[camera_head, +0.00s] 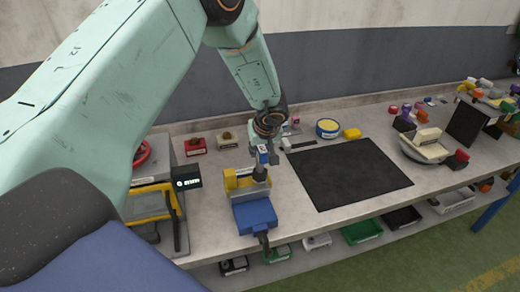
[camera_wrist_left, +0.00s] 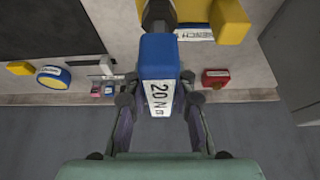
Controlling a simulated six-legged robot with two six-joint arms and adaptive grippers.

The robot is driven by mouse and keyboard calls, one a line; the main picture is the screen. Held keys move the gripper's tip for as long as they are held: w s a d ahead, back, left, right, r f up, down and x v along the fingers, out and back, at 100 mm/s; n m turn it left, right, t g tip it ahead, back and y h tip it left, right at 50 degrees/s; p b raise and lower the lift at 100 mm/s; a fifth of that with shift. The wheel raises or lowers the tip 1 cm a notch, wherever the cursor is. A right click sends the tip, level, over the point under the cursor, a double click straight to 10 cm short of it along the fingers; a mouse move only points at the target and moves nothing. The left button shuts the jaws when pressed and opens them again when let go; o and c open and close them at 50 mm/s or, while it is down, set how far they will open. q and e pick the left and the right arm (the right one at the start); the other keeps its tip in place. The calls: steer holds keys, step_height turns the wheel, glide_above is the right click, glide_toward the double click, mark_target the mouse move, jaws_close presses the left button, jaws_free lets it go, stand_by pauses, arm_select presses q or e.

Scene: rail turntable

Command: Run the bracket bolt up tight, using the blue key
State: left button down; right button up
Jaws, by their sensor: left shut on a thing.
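The blue key (camera_head: 262,155), a blue block-shaped handle with a white label, is in my left gripper (camera_head: 263,147). In the left wrist view, the blue key (camera_wrist_left: 157,65) sits between the two fingers and its label reads 20 N. A dark shaft (camera_wrist_left: 158,14) runs from its far end. In the head view the key is above the yellow and blue vise (camera_head: 252,215), and its dark lower end comes down at the yellow jaws. The bracket bolt cannot be made out; whether the key's tip is seated on it is hidden. My right gripper is out of view.
A dark mat (camera_head: 348,173) covers the bench to the right. A small display (camera_head: 187,183) and a yellow-handled frame (camera_head: 148,206) stand left of the vise.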

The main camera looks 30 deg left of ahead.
arm_select(q)
steer(key=shift+m+h, duration=0.3)
steer(key=shift+m, duration=0.4)
steer(key=shift+a, duration=0.1)
steer(key=shift+m+t, duration=0.3)
steer(key=shift+m, duration=0.4)
steer(key=shift+m+h, duration=0.5)
steer(key=shift+m, duration=0.1)
